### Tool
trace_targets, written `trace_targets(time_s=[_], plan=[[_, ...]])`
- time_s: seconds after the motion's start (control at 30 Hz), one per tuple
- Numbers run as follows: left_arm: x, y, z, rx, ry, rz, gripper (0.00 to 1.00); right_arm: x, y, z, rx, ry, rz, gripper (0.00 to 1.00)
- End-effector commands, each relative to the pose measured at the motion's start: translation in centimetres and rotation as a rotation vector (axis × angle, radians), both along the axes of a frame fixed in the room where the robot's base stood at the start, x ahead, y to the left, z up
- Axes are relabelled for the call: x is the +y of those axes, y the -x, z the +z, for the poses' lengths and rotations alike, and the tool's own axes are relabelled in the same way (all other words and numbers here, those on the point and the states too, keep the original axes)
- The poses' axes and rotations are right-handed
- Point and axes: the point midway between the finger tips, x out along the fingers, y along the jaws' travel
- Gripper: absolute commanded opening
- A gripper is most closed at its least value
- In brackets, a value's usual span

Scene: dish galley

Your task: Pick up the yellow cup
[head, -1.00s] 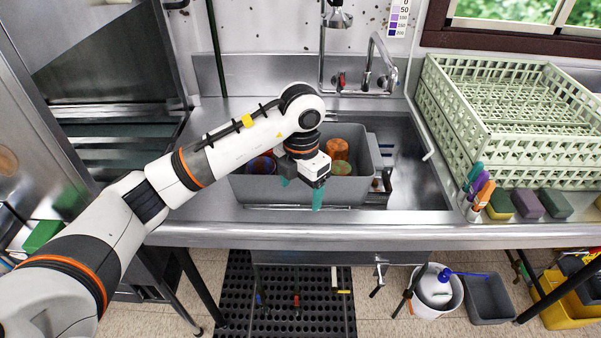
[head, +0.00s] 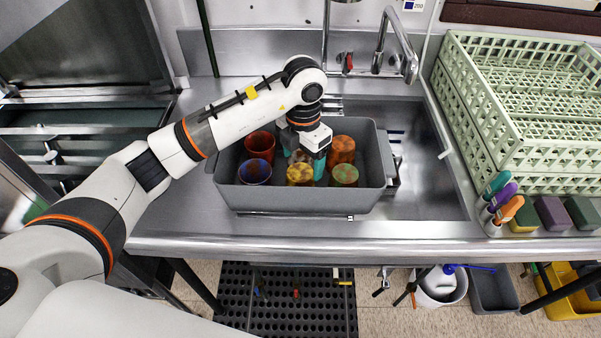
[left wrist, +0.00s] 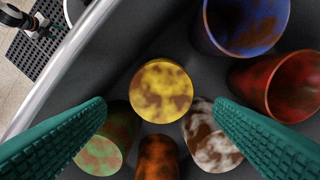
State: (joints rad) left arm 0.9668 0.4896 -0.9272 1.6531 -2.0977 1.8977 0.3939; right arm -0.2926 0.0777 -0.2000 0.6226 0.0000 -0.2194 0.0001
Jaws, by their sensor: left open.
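The yellow cup (head: 300,174), mottled with brown, stands in the front middle of a grey bin (head: 290,198) in the sink. In the left wrist view the yellow cup (left wrist: 161,85) is near the centre, its round end facing the camera. My left gripper (head: 307,164) is over the bin, just behind the yellow cup in the head view. Its teal fingers (left wrist: 161,105) are open, one on each side of the cup in the wrist view, with nothing held. They partly hide a white-brown cup (left wrist: 212,140).
Close around stand a green cup (head: 344,175), an orange cup (head: 342,150), a blue cup (head: 254,172) and a red cup (head: 260,144). The bin walls enclose them. A pale green rack (head: 520,165) and a tap (head: 395,45) stand beyond. The sink's right side is mostly free.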

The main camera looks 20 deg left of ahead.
Motion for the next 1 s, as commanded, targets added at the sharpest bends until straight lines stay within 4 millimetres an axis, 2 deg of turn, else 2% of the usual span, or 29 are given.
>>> trace_targets(time_s=[0.1, 0.27, 0.47, 0.6, 0.7, 0.8, 1.0], plan=[[0.0, 0.1, -2.0, 0.005, -0.001, 0.001, 0.77, 0.0, 0.7, 1.0, 0.009, 0.000, 0.000, 0.51], [0.0, 0.1, -4.0, 0.003, 0.001, 0.002, 0.77, -0.1, 1.6, 1.4, 0.023, 0.002, 0.000, 0.51], [0.2, 0.2, -5.5, 0.004, 0.000, 0.003, 0.77, -0.1, 1.1, 2.3, 0.017, 0.002, 0.000, 0.51], [0.5, 0.4, -7.6, 0.006, 0.000, 0.002, 0.77, -0.1, 0.7, 3.7, 0.010, 0.002, 0.000, 0.51], [0.5, 0.3, -9.0, 0.003, 0.001, 0.002, 0.77, -0.2, 0.6, 3.8, 0.010, 0.003, 0.001, 0.51], [0.5, 0.2, -9.7, 0.001, 0.000, 0.002, 0.77, -0.3, 0.6, 3.8, 0.010, 0.003, 0.001, 0.51], [0.5, 0.2, -9.8, -0.001, 0.000, 0.001, 0.77, -0.3, 0.7, 3.7, 0.010, 0.003, 0.001, 0.51]])
